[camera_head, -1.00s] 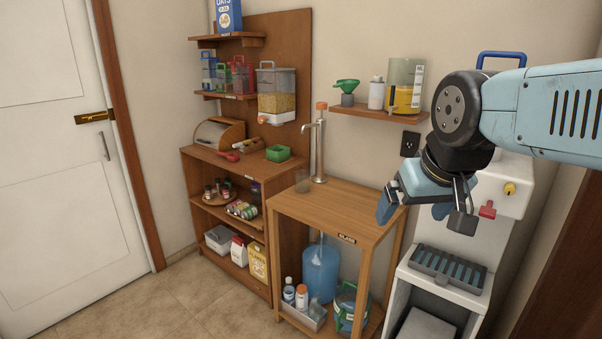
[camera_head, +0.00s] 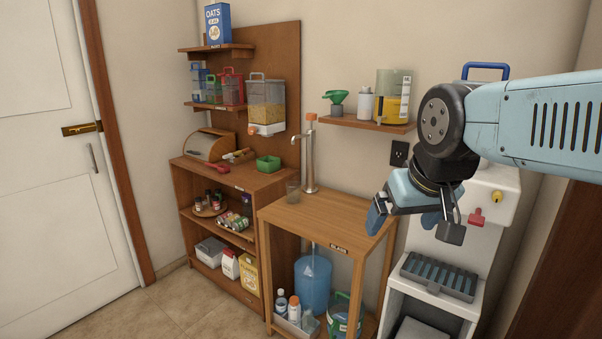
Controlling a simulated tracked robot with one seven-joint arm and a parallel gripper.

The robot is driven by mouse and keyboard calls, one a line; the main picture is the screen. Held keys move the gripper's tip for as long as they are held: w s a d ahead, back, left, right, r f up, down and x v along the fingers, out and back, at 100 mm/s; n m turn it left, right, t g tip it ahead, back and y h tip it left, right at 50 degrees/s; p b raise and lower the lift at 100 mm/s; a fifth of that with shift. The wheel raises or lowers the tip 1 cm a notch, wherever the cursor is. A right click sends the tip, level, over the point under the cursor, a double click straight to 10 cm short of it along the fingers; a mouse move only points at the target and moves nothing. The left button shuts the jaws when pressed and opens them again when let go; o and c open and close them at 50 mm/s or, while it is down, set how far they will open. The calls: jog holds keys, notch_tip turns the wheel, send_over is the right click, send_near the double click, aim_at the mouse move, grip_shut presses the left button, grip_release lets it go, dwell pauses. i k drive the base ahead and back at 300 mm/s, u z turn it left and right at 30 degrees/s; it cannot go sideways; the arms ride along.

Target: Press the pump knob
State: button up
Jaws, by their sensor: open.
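The pump is a slim metal tap (camera_head: 310,160) standing upright at the back left of the wooden table, with its spout pointing left. Its orange knob (camera_head: 310,117) sits on top and is in clear view. My gripper (camera_head: 413,222) is open and empty, pointing down. In the picture it lies right of the pump and lower than the knob, in front of the table's right edge and the white dispenser. It is well apart from the knob.
The wooden table (camera_head: 330,216) has bare top right of the pump. A wall shelf (camera_head: 366,124) with a green funnel and containers is right of the knob. A tall brown board with a grain dispenser (camera_head: 267,103) is left. A white water dispenser (camera_head: 489,208) stands right.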

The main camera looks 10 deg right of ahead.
aim_at(311, 117)
jog(key=u, duration=0.65)
jog(key=k, duration=0.7)
jog(key=u, duration=0.85)
jog(key=k, duration=0.65)
jog(key=u, duration=0.5)
jog(key=i, duration=1.2)
jog(key=z, duration=0.5)
jog(key=i, duration=1.1)
jog(key=z, duration=0.55)
jog(key=i, duration=1.05)
jog(key=z, duration=0.65)
